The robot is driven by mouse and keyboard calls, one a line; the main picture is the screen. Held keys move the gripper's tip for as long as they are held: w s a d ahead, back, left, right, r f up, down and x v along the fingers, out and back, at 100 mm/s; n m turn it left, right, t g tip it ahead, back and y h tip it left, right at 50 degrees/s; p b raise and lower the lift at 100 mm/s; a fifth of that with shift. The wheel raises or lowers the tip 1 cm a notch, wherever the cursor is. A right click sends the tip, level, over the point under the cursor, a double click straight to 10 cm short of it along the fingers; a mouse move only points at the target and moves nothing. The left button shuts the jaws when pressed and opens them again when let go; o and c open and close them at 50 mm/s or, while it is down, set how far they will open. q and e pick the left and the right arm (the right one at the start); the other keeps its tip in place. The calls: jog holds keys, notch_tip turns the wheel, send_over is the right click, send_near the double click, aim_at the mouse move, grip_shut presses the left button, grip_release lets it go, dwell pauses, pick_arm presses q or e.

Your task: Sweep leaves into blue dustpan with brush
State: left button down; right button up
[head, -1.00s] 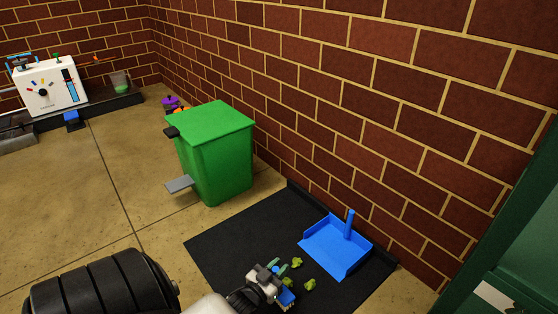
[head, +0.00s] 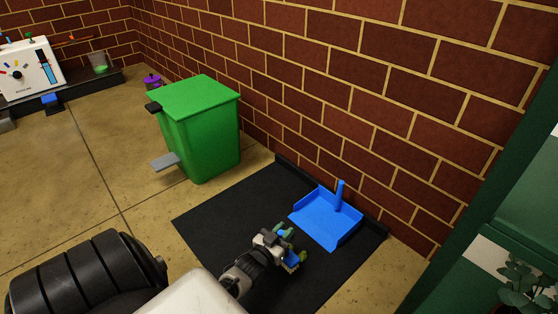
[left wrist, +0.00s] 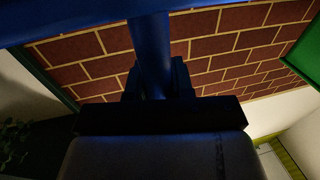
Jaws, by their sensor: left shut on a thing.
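The blue dustpan (head: 322,222) lies on the black mat near the brick wall, its handle upright. My left gripper (head: 281,242) is over the mat, just left of and in front of the dustpan. It is shut on the blue brush (head: 291,263), whose handle (left wrist: 150,55) runs between the jaws in the left wrist view. A yellow-green leaf (head: 303,256) shows beside the brush; other leaves are hidden behind the gripper or too small to tell. I cannot tell whether the bristles touch the mat. My right gripper is not in view.
The black mat (head: 215,215) lies along the brick wall. A green pedal bin (head: 205,135) stands behind it at the left. A green cabinet (head: 510,225) with a plant is at the right. The floor to the left is mostly clear.

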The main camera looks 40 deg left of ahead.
pick_arm(q)
jog(key=shift+w+d+b, duration=0.8)
jog(key=shift+w+b, duration=3.85)
jog(key=shift+w, duration=5.3)
notch_tip(320, 180, up, 7)
jog(key=p, duration=0.6)
jog(key=shift+s+f, duration=0.15)
jog(key=shift+s, duration=0.15)
